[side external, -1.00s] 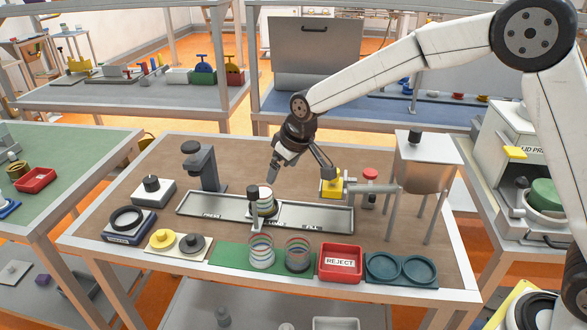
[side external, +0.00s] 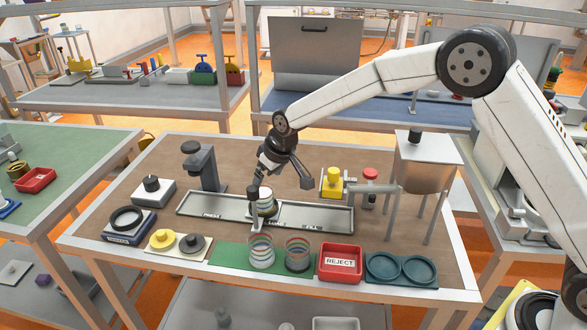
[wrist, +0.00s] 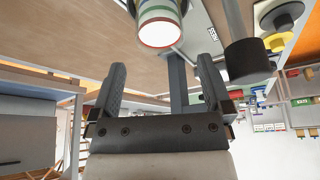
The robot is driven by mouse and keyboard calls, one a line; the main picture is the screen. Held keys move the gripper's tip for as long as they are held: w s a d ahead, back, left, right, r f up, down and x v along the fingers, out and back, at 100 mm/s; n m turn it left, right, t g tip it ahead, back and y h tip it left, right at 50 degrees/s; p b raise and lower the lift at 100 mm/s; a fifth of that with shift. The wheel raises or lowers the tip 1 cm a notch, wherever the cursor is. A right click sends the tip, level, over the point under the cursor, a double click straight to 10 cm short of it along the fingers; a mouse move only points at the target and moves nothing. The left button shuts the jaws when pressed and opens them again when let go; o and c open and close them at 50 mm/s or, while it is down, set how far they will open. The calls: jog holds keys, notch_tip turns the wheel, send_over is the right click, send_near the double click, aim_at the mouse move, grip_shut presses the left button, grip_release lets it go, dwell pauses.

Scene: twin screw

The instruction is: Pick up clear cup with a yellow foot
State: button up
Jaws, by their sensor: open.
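A banded cup (side external: 266,203) stands upright on the grey tray (side external: 325,217) in the side view. Its white top with a red rim and a green band also shows at the top of the wrist view (wrist: 160,30). Two clear cups with coloured rings stand on the green mat: a left one (side external: 261,253) and a right one (side external: 297,255). I cannot make out a yellow foot on any of them. My gripper (side external: 283,175) is open and empty above the tray, over the banded cup and apart from it. Its spread fingers show in the wrist view (wrist: 160,67).
A dark-topped post (side external: 254,205) stands close by the banded cup. A grey stand (side external: 206,168) is to the left. A yellow block (side external: 331,183) and a metal hopper (side external: 424,165) are to the right. The red reject bin (side external: 340,263) is in front.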

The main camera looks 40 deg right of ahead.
aim_at(261, 194)
jog(key=shift+x, duration=1.3)
jog(key=shift+f, duration=0.1)
jog(key=shift+x, duration=2.5)
jog(key=c, duration=1.2)
